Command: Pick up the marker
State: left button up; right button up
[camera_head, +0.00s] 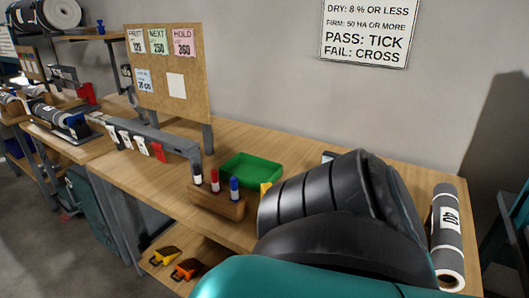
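Three markers stand upright in a wooden block (216,203) on the workbench (150,186). One has a black cap (197,173), one a red cap (214,181) and one a blue cap (234,188). Their lower ends are hidden in the block. A large teal and black link of one of my arms fills the lower right, right of the block, and hides part of the bench. Neither gripper shows, so I cannot see what they hold.
A green tray (252,169) sits behind the block. A grey roll (447,230) labelled 40 lies at the right. A rail with clips (150,136) and a pinboard (168,70) stand at the left. Orange and yellow tools (186,269) lie on the lower shelf.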

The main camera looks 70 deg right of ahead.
aim_at(214, 173)
jog(key=z, duration=2)
jog(key=i+j+z, duration=0.1)
jog(key=j, duration=0.3)
jog(key=i+j+z, duration=0.15)
jog(key=j, duration=0.3)
jog(key=k+l, duration=0.05)
